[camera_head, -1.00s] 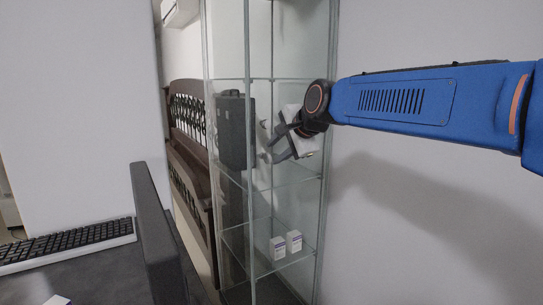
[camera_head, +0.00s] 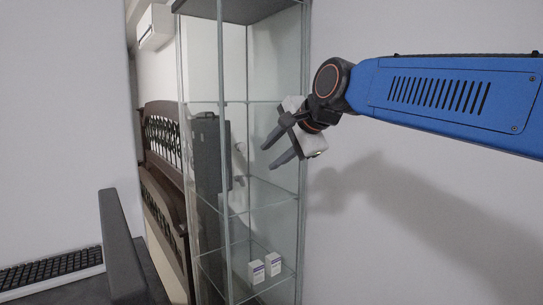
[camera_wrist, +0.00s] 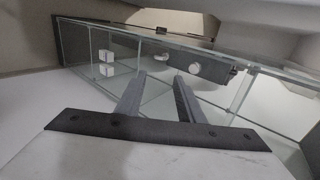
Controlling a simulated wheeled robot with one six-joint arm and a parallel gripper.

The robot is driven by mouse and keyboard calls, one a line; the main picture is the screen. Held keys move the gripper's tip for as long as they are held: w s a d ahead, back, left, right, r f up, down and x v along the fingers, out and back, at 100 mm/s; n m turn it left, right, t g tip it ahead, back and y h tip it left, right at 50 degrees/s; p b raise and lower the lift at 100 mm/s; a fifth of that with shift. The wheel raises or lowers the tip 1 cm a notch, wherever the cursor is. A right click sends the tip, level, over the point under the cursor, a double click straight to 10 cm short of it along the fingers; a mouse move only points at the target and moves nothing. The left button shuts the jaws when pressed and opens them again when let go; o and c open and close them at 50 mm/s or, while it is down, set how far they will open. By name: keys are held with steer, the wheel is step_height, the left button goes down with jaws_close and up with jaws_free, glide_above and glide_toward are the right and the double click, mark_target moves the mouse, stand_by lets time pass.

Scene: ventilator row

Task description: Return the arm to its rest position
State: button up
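My blue arm (camera_head: 450,98) reaches in from the right edge of the head view, bent at a dark wrist joint. My gripper (camera_head: 266,157) hangs at its end, tilted down and to the left, overlapping the right front edge of the glass cabinet (camera_head: 224,200) in the picture. Its two dark fingers are apart with nothing between them. The wrist view shows the same open, empty fingers (camera_wrist: 159,80), with the cabinet beyond them.
Two small white boxes (camera_head: 257,271) (camera_head: 273,264) stand on a low glass shelf. A tall dark object (camera_head: 209,155) shows at the cabinet's left. A dark panel (camera_head: 121,245) and a keyboard (camera_head: 45,270) are at the lower left. A plain wall is at right.

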steer(key=s+d+f+n+g+h, duration=0.1)
steer(key=s+d+f+n+h, duration=0.1)
steer(key=s+d+f, duration=0.6)
steer(key=s+d+f+n+g+h, duration=0.1)
steer(key=s+d+f+n, duration=0.4)
steer(key=f, duration=1)
steer(key=s+d+f+n+g+h, duration=0.2)
steer(key=s+d+f+n, duration=0.2)
steer(key=s+d+f, duration=0.8)
steer(key=s, duration=0.3)
steer(key=shift+h, duration=0.4)
